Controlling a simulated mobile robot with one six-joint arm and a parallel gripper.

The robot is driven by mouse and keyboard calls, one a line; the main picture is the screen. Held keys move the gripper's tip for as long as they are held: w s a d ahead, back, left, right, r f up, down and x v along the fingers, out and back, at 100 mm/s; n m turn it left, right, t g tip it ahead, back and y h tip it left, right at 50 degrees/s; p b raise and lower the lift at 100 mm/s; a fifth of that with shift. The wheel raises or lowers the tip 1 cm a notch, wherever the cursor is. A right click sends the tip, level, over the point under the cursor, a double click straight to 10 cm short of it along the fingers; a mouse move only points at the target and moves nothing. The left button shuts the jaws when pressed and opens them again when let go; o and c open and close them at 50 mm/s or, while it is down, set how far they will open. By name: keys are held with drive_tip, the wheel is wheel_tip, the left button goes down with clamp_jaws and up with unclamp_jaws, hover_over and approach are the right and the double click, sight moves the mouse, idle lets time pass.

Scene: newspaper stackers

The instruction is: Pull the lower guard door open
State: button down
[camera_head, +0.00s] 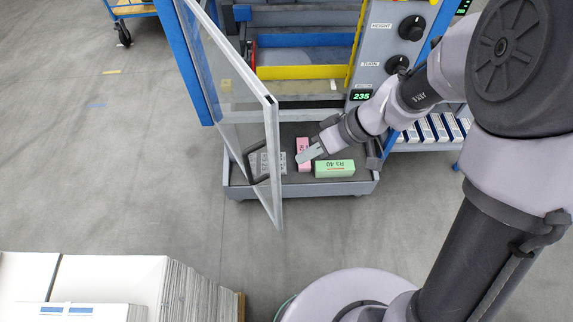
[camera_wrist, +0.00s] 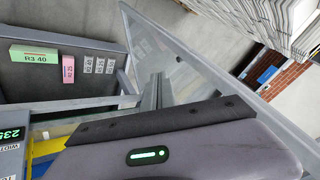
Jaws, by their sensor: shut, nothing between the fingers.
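The lower guard door (camera_head: 271,125) is a clear panel in a grey frame. It stands swung out from the left side of the blue-framed machine, angled towards me, with a wide gap at its right. In the wrist view the door (camera_wrist: 190,52) lies beyond the shut fingers (camera_wrist: 154,88); the handle is not clear there.
The grey tray (camera_head: 236,187) under the machine holds a green block (camera_head: 334,168), a pink block (camera_head: 303,146) and grey labelled pieces (camera_head: 268,163). A control panel (camera_head: 378,60) with knobs stands right. Paper stacks (camera_head: 185,290) fill the lower left. Floor left of the door is clear.

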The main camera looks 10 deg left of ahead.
drive_tip(key=s+a, duration=0.1)
drive_tip(key=s+a+f, duration=0.1)
drive_tip(key=a, duration=0.1)
drive_tip(key=s+a+f, duration=0.1)
drive_tip(key=shift+a, duration=0.3)
drive_tip(key=shift+f, duration=0.1)
